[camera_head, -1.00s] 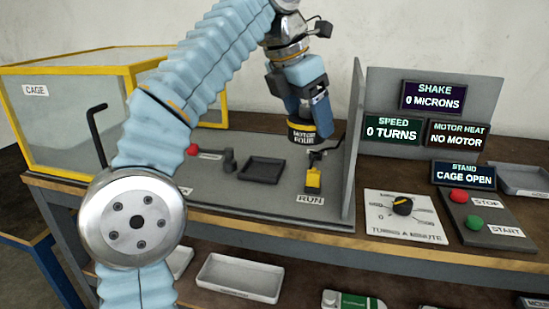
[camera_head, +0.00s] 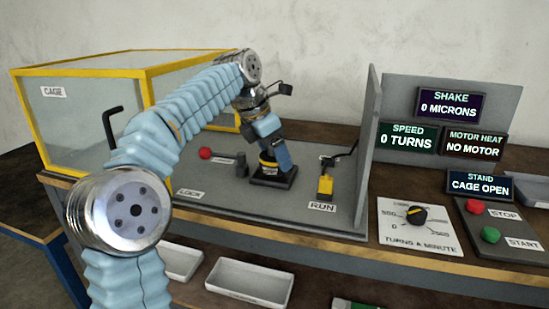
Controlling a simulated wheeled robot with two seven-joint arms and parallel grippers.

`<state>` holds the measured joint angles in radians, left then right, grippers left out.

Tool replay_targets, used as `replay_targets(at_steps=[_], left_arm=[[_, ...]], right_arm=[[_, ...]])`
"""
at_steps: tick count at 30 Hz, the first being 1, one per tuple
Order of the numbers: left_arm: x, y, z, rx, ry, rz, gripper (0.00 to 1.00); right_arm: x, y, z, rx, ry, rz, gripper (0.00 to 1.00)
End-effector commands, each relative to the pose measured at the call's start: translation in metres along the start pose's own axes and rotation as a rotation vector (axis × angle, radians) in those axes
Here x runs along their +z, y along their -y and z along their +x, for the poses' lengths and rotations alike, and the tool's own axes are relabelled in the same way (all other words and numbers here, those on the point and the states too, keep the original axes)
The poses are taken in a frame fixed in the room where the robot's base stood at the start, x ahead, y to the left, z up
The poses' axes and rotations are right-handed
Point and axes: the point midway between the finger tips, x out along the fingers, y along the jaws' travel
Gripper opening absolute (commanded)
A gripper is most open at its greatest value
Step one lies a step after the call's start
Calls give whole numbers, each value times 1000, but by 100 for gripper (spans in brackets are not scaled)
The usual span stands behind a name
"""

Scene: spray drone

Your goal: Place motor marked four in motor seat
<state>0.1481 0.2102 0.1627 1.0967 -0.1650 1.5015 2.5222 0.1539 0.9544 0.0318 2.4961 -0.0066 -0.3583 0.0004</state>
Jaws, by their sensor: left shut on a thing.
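The motor (camera_head: 267,165) is a short dark cylinder with a pale yellow label band, its writing too small to read now. My left gripper (camera_head: 270,157) is shut on it from above. The motor is at the black square motor seat (camera_head: 258,181) on the grey stand plate. The gripper and motor hide most of the seat's inside, so I cannot tell whether the motor rests fully on its floor. My right gripper is not in view.
A yellow-framed cage (camera_head: 85,115) stands at the left. A red-knobbed lever (camera_head: 205,153) is left of the seat, and a yellow RUN lever (camera_head: 325,186) is right of it. A grey upright panel (camera_head: 368,140) bounds the plate. The heat display (camera_head: 476,143) reads NO MOTOR.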

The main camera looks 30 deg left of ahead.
Motion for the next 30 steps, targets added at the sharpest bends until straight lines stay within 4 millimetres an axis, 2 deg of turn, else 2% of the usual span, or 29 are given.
replay_targets(at_steps=[4,14,15,18,20,26,30], left_arm=[[-5,0,11,1,2,0,21],[-6,0,14,2,3,1,21],[-6,0,15,2,1,0,76],[-6,0,14,2,1,0,92],[-6,0,14,1,1,0,100],[-6,0,14,1,1,0,100],[-4,0,6,2,2,0,100]], right_arm=[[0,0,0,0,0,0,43],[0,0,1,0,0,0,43],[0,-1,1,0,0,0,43],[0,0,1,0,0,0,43],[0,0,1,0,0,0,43],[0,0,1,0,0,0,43],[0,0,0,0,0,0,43]])
